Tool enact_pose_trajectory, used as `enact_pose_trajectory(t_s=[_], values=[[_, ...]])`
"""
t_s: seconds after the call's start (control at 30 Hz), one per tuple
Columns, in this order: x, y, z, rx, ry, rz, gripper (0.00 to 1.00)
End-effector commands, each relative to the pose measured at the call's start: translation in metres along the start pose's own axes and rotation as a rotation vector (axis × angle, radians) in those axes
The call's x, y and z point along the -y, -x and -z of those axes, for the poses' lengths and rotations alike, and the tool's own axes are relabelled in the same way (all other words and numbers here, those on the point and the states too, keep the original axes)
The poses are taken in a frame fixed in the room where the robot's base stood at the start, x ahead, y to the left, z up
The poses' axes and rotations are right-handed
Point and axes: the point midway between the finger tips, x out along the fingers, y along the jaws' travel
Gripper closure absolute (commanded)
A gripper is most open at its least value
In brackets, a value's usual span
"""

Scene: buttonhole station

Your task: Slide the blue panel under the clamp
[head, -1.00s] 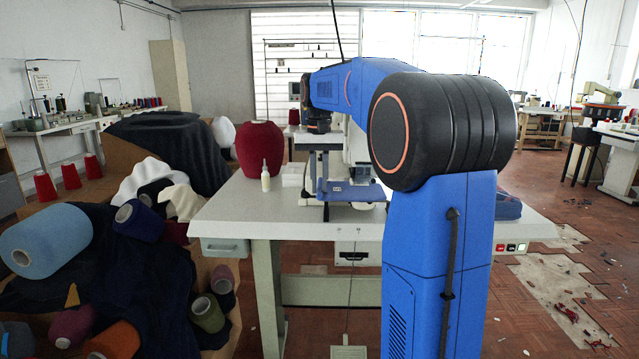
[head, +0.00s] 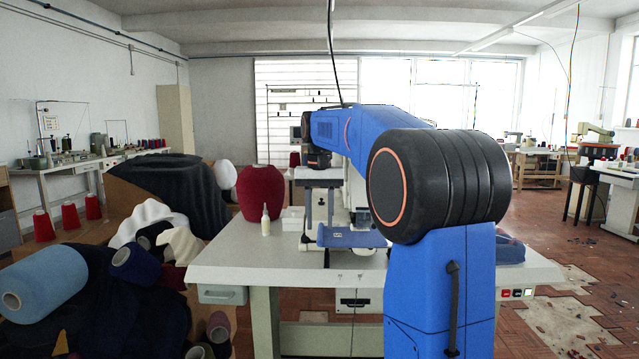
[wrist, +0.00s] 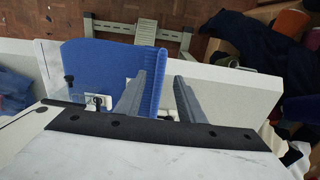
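The blue panel (head: 352,238) lies raised slightly above the white table, in front of the sewing machine. In the wrist view the panel (wrist: 105,65) has a thick ribbed edge on its right. My gripper (wrist: 160,115) is open, with its two grey fingers on either side of that edge. The left finger overlaps the panel; a narrow gap shows between the edge and the right finger. In the head view my gripper (head: 319,222) points down at the panel's left edge. The clamp is not clearly distinguishable; a small metal fitting (wrist: 98,102) shows beside the panel.
The white table (head: 225,262) carries a dark red cone (head: 261,193) and a small white bottle (head: 265,220) left of the panel. Yarn spools and dark cloth are heaped at the left. My arm hides part of the machine. Floor shows at the right.

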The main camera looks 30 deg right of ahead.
Motion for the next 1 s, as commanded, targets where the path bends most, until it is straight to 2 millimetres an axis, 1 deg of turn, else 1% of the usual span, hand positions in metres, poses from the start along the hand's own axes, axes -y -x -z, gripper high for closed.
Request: enact_pose_trajectory(t_s=[0.03,0.4,0.6,0.7,0.8,1.0], values=[[0.0,0.011,0.001,-0.003,0.0,0.001,0.65],[0.0,0.085,0.001,-0.003,0.0,0.001,0.65],[0.0,0.12,0.001,-0.001,0.0,0.0,0.65],[0.0,0.132,0.001,0.0,0.0,0.0,0.65],[0.0,0.14,0.001,-0.001,0.0,0.0,0.65],[0.0,0.146,0.0,0.001,0.0,0.0,0.65]])
